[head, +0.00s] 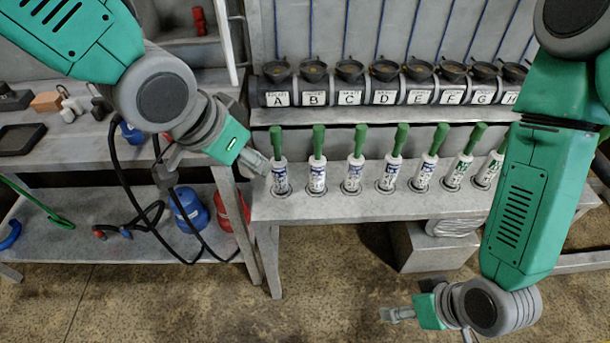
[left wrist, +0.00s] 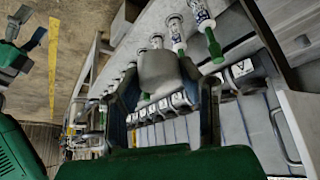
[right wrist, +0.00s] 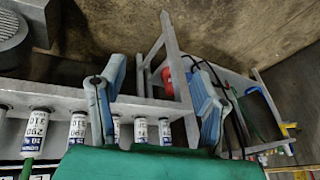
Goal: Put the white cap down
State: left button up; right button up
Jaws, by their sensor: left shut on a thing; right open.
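The white cap (left wrist: 158,70) shows in the left wrist view as a pale, rounded, greyish piece between the fingertips of my left gripper (left wrist: 165,88). The gripper is shut on it. In the head view my left gripper (head: 258,163) is just left of the first green-handled bottle, above the left end of the bench; the cap cannot be made out there. My right gripper (head: 388,314) is low in front of the bench in the head view, away from the bottles. In the right wrist view its two blue-grey fingers (right wrist: 158,95) are wide apart with nothing held between them.
Several white bottles with green handles (head: 318,172) stand upright along the bench (head: 330,208). Behind them is a row of labelled dark funnels (head: 350,70). A left side table (head: 85,155) holds small objects; blue (head: 188,210) and red (head: 232,208) containers stand on its lower shelf.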

jog(key=w+a+r+n+t+y, duration=0.3)
jog(key=w+a+r+n+y, duration=0.15)
jog(key=a+r, duration=0.65)
jog(key=w+a+r+n+t+y, duration=0.2)
jog(key=w+a+r+n+y, duration=0.35)
jog(key=r, duration=0.95)
jog(key=w+a, duration=0.2)
jog(key=a, duration=0.1)
jog(key=w+a+f+m, duration=0.1)
jog(key=a, duration=0.3)
jog(key=w+a+f+m, duration=0.1)
jog(key=w+a, duration=0.1)
jog(key=a, duration=0.2)
jog(key=shift+w+a+f, duration=0.1)
jog(key=shift+w+a, duration=0.15)
jog(key=shift+w, duration=0.05)
jog(key=shift+s, duration=0.1)
jog(key=c, duration=1.2)
jog(key=o, duration=1.2)
